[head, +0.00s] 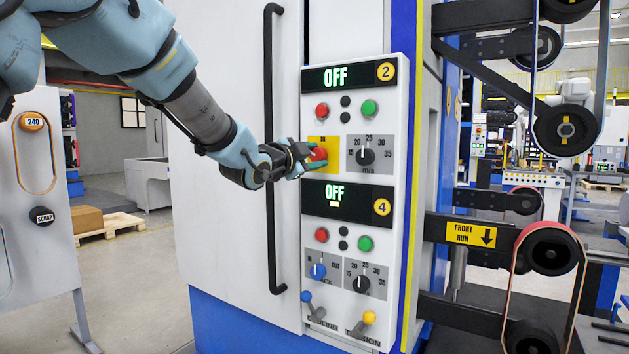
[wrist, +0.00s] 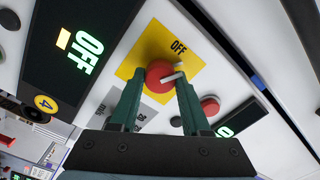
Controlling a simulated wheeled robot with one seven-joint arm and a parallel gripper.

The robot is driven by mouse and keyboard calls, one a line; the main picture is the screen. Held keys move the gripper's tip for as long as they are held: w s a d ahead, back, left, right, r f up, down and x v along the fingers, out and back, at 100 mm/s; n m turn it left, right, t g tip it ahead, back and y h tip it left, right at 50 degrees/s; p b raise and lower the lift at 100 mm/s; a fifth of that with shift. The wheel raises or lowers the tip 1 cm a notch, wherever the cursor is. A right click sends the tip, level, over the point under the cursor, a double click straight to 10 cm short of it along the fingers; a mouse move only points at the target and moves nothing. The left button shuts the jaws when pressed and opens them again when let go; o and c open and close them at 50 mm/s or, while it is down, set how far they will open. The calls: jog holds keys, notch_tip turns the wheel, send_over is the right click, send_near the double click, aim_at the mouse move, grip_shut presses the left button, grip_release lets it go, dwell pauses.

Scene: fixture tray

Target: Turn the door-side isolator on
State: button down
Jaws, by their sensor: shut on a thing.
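The isolator is a red rotary knob (head: 319,154) on a yellow plate (head: 323,141), on the white control panel beside the tall door handle. In the wrist view the red knob (wrist: 157,72) has a white pointer bar, and the yellow plate (wrist: 135,62) bears the word OFF. My gripper (head: 306,160) reaches in from the left. In the wrist view its green fingers (wrist: 159,92) stand on either side of the knob and are shut on it. The upper display (head: 335,77), marked 2, and the lower display (head: 336,200), marked 4, both read OFF.
A speed dial (head: 366,156) sits right of the isolator. Red (head: 322,110) and green (head: 369,107) buttons sit above it. A long black door handle (head: 270,150) stands close behind my wrist. A blue knob (head: 318,271) and two small levers are lower down. Belt rollers (head: 564,130) are at right.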

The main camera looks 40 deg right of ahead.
jog(key=m+b, duration=0.2)
jog(key=b, duration=0.1)
jog(key=m+b, duration=0.2)
jog(key=b, duration=0.1)
jog(key=m+b, duration=0.2)
jog(key=b, duration=0.1)
jog(key=shift+f+m, duration=0.3)
jog(key=shift+f, duration=0.1)
jog(key=m+b, duration=0.2)
jog(key=m, duration=0.1)
jog(key=m+b, duration=0.2)
jog(key=b, duration=0.1)
jog(key=shift+r+m, duration=0.2)
jog(key=shift+m, duration=0.2)
jog(key=shift+r, duration=0.1)
jog(key=shift+c, duration=1.8)
grip_release()
jog(key=b+v, duration=0.1)
jog(key=v, duration=0.9)
jog(key=shift+a, duration=0.45)
